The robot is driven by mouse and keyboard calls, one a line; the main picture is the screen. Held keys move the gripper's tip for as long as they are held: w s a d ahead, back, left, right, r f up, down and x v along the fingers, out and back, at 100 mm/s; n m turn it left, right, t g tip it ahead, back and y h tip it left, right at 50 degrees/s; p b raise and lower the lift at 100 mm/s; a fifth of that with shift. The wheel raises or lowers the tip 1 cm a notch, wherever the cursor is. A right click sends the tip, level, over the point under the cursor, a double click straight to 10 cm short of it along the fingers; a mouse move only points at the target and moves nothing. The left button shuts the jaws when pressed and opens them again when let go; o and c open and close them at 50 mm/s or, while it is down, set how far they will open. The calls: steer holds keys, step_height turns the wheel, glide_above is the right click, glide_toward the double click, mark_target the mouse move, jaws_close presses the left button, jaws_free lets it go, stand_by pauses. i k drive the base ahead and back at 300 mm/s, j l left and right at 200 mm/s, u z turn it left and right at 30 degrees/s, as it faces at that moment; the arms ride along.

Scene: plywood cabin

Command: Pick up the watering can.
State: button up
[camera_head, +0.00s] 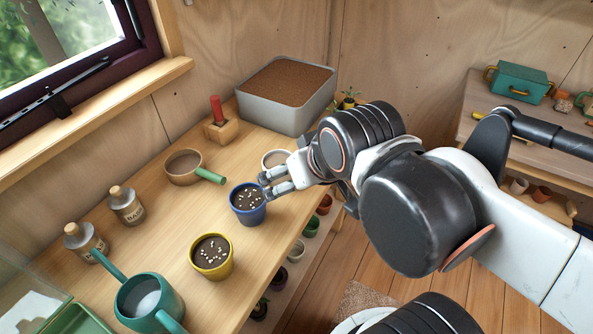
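The teal watering can (170,297) stands on the wooden workbench at the lower left, partly cut off by the bottom edge of the picture. Its spout points up and left toward the bottles, and its handle is at the lower right. The inside shows a pale grey surface. My gripper (265,185) is well up and right of the can, at the right rim of the blue pot. Its fingers are a little apart with nothing visible between them. Whether they touch the blue pot I cannot tell.
The blue pot (248,212) and yellow pot (212,270), both with soil and pale seeds, stand between gripper and can. Two bottles (127,206) (87,243), a green-handled sieve (185,180) and a grey soil bin (285,115) are on the bench (160,235). A green tray (82,322) is beside the can.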

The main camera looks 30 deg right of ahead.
mark_target(146, 302)
steer(key=k+j+u, duration=0.1)
steer(key=u, duration=0.3)
steer(key=k+j+u, duration=0.1)
steer(key=u, duration=0.25)
steer(key=j+u, duration=0.2)
steer(key=u, duration=0.2)
steer(key=z, duration=1.45)
steer(key=u, duration=1.45)
steer(key=k+l+u, duration=0.1)
steer(key=u, duration=0.2)
steer(key=l+u, duration=0.15)
steer(key=u, duration=0.2)
steer(key=k+j, duration=0.05)
